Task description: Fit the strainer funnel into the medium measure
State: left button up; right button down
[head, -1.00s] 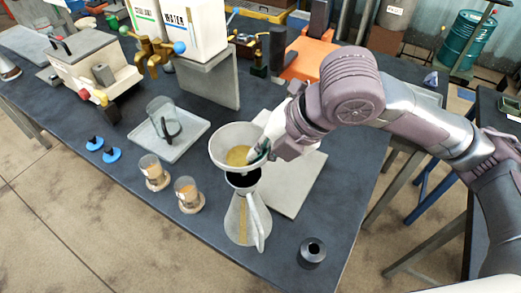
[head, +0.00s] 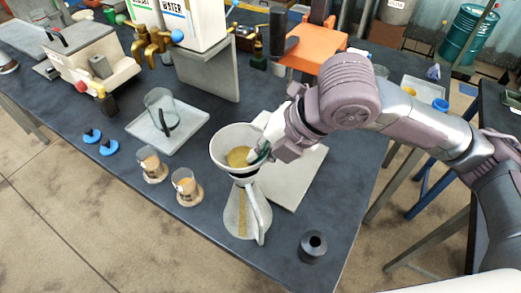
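The strainer funnel (head: 236,141) is a pale cone with a yellowish mesh inside. My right gripper (head: 259,151) is at the funnel's right rim and appears shut on it. The medium measure (head: 242,214) is a pale conical jug with a handle on its right and a yellow-brown strip on its front. It stands upright on the dark bench. The funnel is upright directly over the measure's dark mouth, with its lower end at the mouth; how deep the spout sits is hidden. My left gripper is not in view.
Two small glasses on cork coasters (head: 186,201) stand left of the measure. A glass jug sits on a pale tray (head: 195,131) farther back. A dark ring-shaped piece (head: 313,246) stands at the right front. A pale board (head: 306,181) lies behind the measure.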

jog(key=shift+f, duration=0.5)
jog(key=c, duration=1.2)
grip_release()
jog(key=shift+c, duration=0.2)
jog(key=shift+d+r, duration=0.1)
jog(key=shift+r, duration=0.1)
jog(key=v, duration=1.1)
jog(key=shift+r, duration=0.3)
jog(key=shift+s+d, duration=0.1)
jog(key=shift+s, duration=0.1)
